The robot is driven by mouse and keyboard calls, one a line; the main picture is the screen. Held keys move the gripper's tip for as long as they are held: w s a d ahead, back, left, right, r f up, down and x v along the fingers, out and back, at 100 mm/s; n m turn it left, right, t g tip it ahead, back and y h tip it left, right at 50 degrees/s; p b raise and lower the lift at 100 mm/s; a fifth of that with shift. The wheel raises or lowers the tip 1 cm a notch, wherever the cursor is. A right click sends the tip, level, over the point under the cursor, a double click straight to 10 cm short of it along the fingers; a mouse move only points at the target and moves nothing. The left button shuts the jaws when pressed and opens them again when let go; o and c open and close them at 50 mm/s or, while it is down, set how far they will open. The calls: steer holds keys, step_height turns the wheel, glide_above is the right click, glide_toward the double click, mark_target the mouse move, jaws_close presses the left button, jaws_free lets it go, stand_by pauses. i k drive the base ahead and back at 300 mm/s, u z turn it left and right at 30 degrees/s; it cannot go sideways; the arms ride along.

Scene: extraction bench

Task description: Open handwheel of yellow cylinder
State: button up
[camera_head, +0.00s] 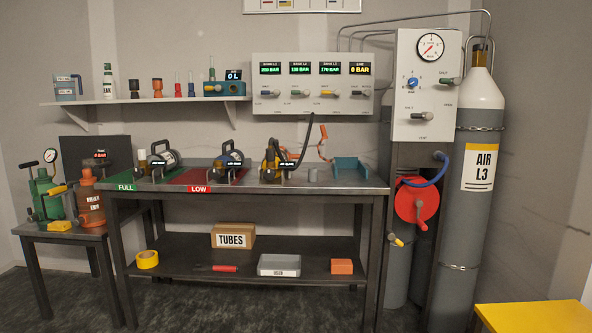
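The likeliest yellow cylinder (270,167) is a small yellow and dark one at the right of the small cylinders on the steel bench. My gripper is not in view.
A wall panel (312,104) with readouts hangs above. A tall grey AIR L3 cylinder (468,220) stands right. A yellow surface (535,316) fills the lower right corner.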

mark_target(269, 174)
steer(key=u, duration=0.1)
steer(key=i, duration=1.1)
steer(key=u, duration=0.3)
